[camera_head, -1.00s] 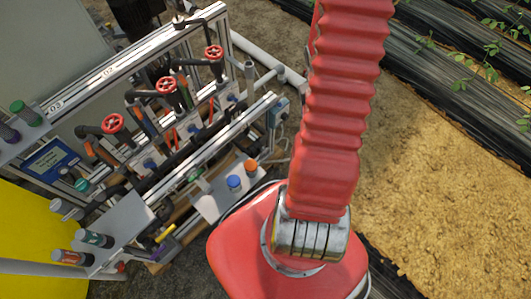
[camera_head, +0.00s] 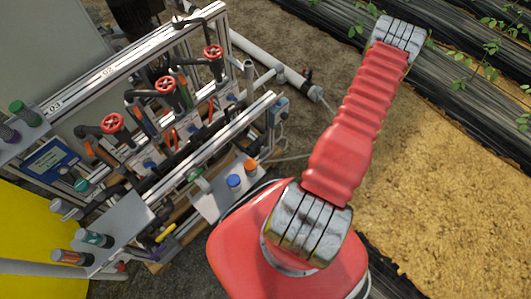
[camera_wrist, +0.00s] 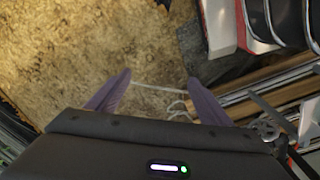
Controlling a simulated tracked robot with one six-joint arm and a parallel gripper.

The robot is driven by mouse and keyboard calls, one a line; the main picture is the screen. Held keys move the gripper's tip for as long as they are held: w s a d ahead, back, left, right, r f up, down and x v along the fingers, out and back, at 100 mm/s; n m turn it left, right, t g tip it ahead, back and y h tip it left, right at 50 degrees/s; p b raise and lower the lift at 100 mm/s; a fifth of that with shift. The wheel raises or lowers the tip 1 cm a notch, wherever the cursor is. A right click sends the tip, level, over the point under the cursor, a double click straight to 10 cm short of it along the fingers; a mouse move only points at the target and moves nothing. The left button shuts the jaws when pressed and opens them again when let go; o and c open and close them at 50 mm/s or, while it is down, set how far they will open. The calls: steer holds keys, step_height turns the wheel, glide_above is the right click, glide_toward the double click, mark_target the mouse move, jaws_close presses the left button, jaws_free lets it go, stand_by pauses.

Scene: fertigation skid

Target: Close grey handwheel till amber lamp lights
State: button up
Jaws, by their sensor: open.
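My gripper (camera_wrist: 158,98) shows in the wrist view, its two purplish fingers spread apart with nothing between them. It hangs over sandy ground and is not visible in the head view. In the head view the skid has red handwheels: one at the back (camera_head: 213,52), one in the middle (camera_head: 167,85) and one nearer (camera_head: 112,123).
The skid's upper metal rail (camera_head: 110,64) and lower rail (camera_head: 205,145) run diagonally. A plate with a blue cap (camera_head: 235,182) and an orange cap (camera_head: 250,165) stands in front. A white pipe (camera_head: 262,60) lies behind. Sandy ground (camera_head: 440,200) on the right is clear.

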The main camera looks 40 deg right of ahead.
steer(key=s+a+f+t, duration=0.2)
steer(key=a+f+t, duration=0.15)
steer(key=f, duration=0.85)
steer(key=n+t+y, duration=0.3)
steer(key=t, duration=1.1)
glide_toward(265, 153)
steer(key=s, duration=0.4)
steer(key=shift+w+d+f, duration=0.25)
steer(key=shift+d+f, duration=0.05)
steer(key=shift+f, duration=0.05)
steer(key=shift+w, duration=0.2)
steer(key=shift+w+a, duration=0.3)
steer(key=shift+w, duration=1.9)
steer(key=shift+w+a, duration=0.3)
steer(key=shift+w, duration=1.95)
steer(key=shift+w+a, duration=0.35)
steer(key=shift+w, duration=1.85)
steer(key=shift+c, duration=0.4)
